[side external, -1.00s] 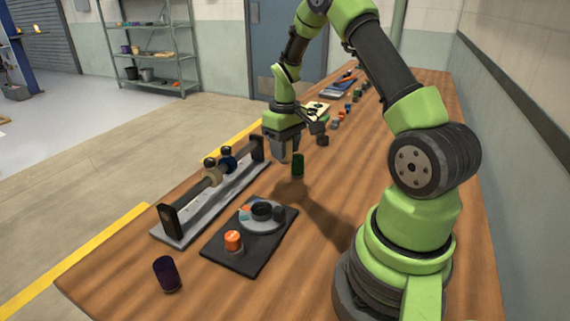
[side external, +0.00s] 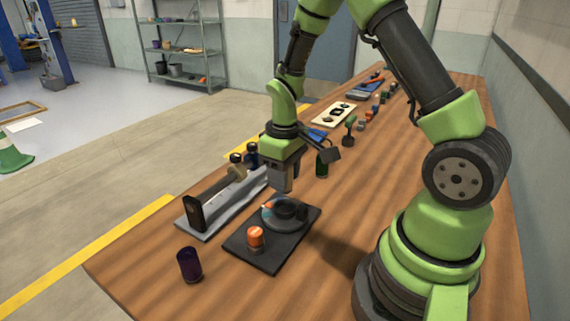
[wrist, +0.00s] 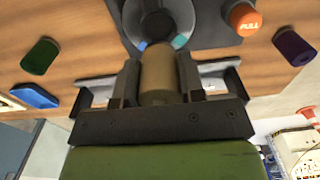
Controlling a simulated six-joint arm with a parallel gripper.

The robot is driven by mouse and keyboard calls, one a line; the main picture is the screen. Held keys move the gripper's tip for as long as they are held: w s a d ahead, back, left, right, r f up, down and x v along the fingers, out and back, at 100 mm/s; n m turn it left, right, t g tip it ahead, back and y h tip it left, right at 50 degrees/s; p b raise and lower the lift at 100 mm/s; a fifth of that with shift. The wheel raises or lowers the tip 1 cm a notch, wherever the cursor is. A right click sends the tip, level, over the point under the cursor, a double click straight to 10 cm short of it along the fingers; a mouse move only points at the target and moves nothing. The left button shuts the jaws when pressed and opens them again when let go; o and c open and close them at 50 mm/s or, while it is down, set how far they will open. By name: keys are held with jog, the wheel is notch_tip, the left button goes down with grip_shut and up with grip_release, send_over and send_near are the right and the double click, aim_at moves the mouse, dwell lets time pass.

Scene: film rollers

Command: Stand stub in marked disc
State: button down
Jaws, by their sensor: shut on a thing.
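My gripper (side external: 282,189) is over the far left part of the marked disc in the side view. In the wrist view its two fingers (wrist: 158,88) are shut on a tan cylindrical stub (wrist: 158,72). The stub is hard to make out in the side view. The marked disc (side external: 272,221) is grey with coloured patches and a dark round hub, and lies on a black plate (side external: 262,258). I cannot tell whether stub and disc touch.
An orange knob (side external: 256,236) marked PULL stands on the plate. A dark purple cylinder (side external: 190,265) is at front left, a green one (side external: 322,164) behind the gripper. A rail stand (side external: 196,217) with rollers lies left. Several small items line the far table.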

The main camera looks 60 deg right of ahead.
jog(key=shift+f, duration=2.75)
jog(key=shift+f, duration=0.15)
jog(key=shift+c, duration=1.1)
grip_release()
jog(key=shift+r, duration=3.5)
jog(key=shift+r, duration=0.1)
